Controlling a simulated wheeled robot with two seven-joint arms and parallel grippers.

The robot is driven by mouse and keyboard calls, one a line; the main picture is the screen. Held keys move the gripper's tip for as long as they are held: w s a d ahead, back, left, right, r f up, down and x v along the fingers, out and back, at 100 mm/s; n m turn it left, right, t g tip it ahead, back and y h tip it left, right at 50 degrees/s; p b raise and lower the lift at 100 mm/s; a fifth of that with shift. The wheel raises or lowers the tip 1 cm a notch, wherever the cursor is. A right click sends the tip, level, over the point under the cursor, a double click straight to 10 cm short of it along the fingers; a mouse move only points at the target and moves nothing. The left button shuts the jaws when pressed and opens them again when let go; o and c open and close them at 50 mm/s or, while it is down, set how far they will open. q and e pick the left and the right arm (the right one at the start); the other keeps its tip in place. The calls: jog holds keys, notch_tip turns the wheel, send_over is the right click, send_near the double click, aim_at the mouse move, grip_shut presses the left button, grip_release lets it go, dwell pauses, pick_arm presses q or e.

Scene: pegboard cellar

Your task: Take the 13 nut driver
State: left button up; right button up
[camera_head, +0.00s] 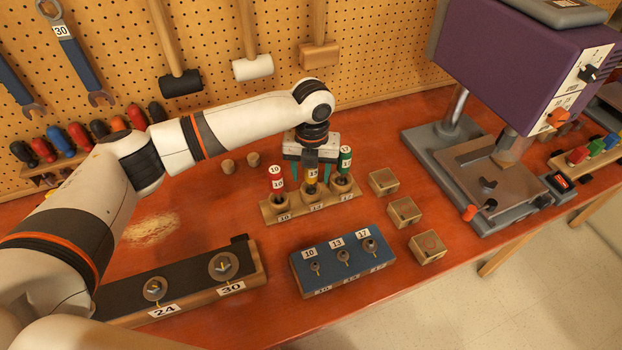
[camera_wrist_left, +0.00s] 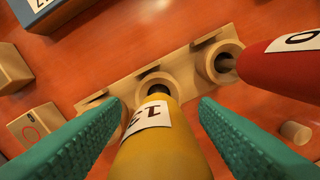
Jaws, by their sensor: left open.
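The 13 nut driver has a yellow handle (camera_head: 312,181) and stands upright in the middle hole of a wooden rack (camera_head: 270,214). It also shows in the left wrist view as a yellow handle with a white number label (camera_wrist_left: 165,145). My left gripper (camera_head: 311,172) is above the rack, pointing down. Its teal fingers (camera_wrist_left: 158,102) are open, one on each side of the yellow handle, with visible gaps. The red 10 driver (camera_head: 276,180) stands to the left in the rack and the green 17 driver (camera_head: 345,160) to the right, close to the gripper.
A blue block (camera_head: 318,263) labelled 10, 13, 17 lies in front of the rack. Small wooden blocks (camera_head: 404,211) stand to its right. A purple drill press (camera_head: 520,65) is at right. A black-topped board (camera_head: 190,273) labelled 24 and 30 is front left.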

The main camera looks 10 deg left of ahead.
pick_arm(q)
jog(key=c, duration=1.1)
jog(key=shift+r, duration=0.2)
notch_tip(320, 180, up, 10)
jog(key=shift+f+b, duration=0.1)
jog(key=shift+b, duration=1.1)
jog(key=o, duration=0.5)
grip_shut()
